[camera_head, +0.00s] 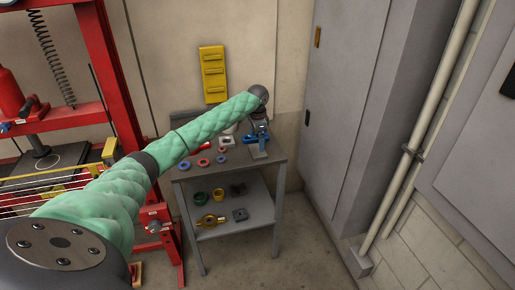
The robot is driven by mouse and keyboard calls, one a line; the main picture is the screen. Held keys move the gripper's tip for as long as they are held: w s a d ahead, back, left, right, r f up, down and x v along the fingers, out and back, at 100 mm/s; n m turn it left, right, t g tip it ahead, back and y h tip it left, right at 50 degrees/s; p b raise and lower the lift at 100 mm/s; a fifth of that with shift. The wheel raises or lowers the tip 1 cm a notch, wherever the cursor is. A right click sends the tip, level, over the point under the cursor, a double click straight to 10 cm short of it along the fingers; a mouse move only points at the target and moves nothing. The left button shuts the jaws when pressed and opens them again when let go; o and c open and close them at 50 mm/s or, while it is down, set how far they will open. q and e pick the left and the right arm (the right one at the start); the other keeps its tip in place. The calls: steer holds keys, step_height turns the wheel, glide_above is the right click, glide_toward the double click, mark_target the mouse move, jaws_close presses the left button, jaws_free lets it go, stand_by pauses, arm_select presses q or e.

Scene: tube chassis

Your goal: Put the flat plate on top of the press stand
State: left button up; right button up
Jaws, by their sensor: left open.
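The red press stand (105,70) stands at the left, with a coil spring and a red cylinder in its frame. My left arm, in a green sleeve, reaches across the picture to the small grey table. My left gripper (260,143) points down over the right side of the table top, open. A flat grey piece (259,154) shows right at its fingertips. It may be the flat plate, but it is too small to tell, and I cannot tell whether the fingers touch it. My right gripper is not in view.
Several coloured rings and small parts, including a blue ring (184,165), lie on the grey table (193,174). More parts lie on its lower shelf (240,229). A yellow rack (213,74) hangs behind. A grey cabinet (345,100) stands right; the floor before it is clear.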

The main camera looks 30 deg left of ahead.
mark_target(257, 150)
arm_select(q)
step_height(257, 150, up, 7)
steer(key=b, duration=0.1)
steer(key=shift+f, duration=0.15)
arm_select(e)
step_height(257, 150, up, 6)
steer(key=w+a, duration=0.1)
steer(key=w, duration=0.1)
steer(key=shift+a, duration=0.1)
